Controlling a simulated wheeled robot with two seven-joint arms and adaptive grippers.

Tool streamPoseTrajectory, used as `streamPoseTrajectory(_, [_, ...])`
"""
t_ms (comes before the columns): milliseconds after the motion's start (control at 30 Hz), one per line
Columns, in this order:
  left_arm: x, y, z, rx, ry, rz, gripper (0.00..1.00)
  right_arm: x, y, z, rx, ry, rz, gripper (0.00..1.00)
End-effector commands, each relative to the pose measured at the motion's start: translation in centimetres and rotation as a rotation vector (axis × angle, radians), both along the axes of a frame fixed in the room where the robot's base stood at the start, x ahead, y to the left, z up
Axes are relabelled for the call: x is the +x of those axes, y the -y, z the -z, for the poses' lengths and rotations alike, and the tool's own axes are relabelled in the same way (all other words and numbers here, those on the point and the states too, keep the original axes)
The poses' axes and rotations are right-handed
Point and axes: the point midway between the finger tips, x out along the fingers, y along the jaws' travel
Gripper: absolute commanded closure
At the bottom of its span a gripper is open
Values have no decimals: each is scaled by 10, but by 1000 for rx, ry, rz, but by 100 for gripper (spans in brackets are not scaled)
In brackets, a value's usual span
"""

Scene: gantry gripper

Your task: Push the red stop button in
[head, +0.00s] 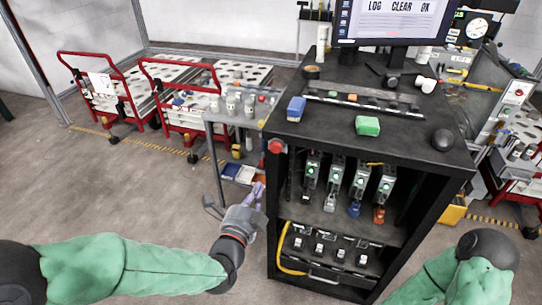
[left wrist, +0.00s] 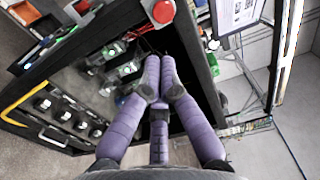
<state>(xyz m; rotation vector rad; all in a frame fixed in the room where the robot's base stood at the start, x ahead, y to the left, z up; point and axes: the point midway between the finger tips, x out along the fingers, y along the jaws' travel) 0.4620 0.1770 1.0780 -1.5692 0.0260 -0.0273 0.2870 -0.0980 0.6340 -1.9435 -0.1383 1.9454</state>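The red stop button (head: 277,146) sits on the upper left front corner of the black cabinet (head: 350,140), and it stands out from its mount. It also shows at the top of the left wrist view (left wrist: 159,12). My left gripper (head: 257,192) is below and slightly left of the button in the head view, apart from it. In the left wrist view its purple fingers (left wrist: 159,88) are drawn together with nothing seen between them. The button lies beyond the fingertips there. My right gripper is out of view; only part of that arm shows at the lower right.
The cabinet's open front holds a row of modules (head: 345,185) with green lights. A yellow cable (head: 283,255) hangs at its lower left. A blue block (head: 296,109) and a green block (head: 367,126) lie on top. Red carts (head: 180,105) stand back left.

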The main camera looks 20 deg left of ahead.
Motion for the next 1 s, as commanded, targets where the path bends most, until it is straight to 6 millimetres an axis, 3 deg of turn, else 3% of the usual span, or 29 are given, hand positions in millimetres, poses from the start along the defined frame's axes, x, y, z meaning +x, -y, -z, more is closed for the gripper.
streamPoseTrajectory(300, [1, 0, 0, 0, 0, 0, 100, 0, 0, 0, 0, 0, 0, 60])
streamPoseTrajectory(467, [11, 0, 1, -1, 0, 0, 100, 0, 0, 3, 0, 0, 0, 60])
streamPoseTrajectory(1000, [103, 4, 2, -2, -1, 0, 100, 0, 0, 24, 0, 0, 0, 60])
